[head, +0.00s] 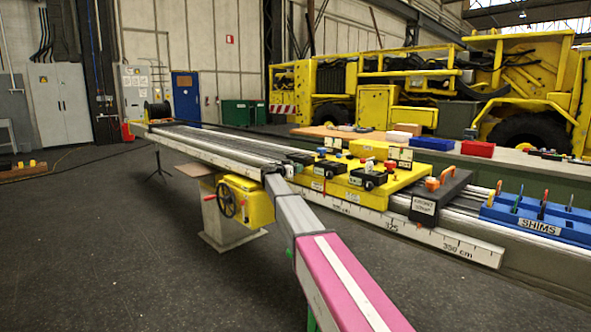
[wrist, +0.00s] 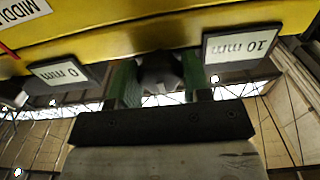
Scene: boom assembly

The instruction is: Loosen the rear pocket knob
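In the wrist view, the two green fingers of my gripper (wrist: 161,88) stand on either side of a dark rounded knob (wrist: 160,70) at the edge of a yellow body (wrist: 130,30). The knob fills most of the gap. I cannot tell whether the fingers press on it. In the head view, the yellow carriage (head: 340,188) on the rail carries black blocks with knobs.
A long rail (head: 215,143) with a centimetre scale crosses the view. A yellow box with a handwheel (head: 228,200) hangs in front. A blue SHIMS tray (head: 540,217) and a grey block with an orange handle (head: 440,195) lie right.

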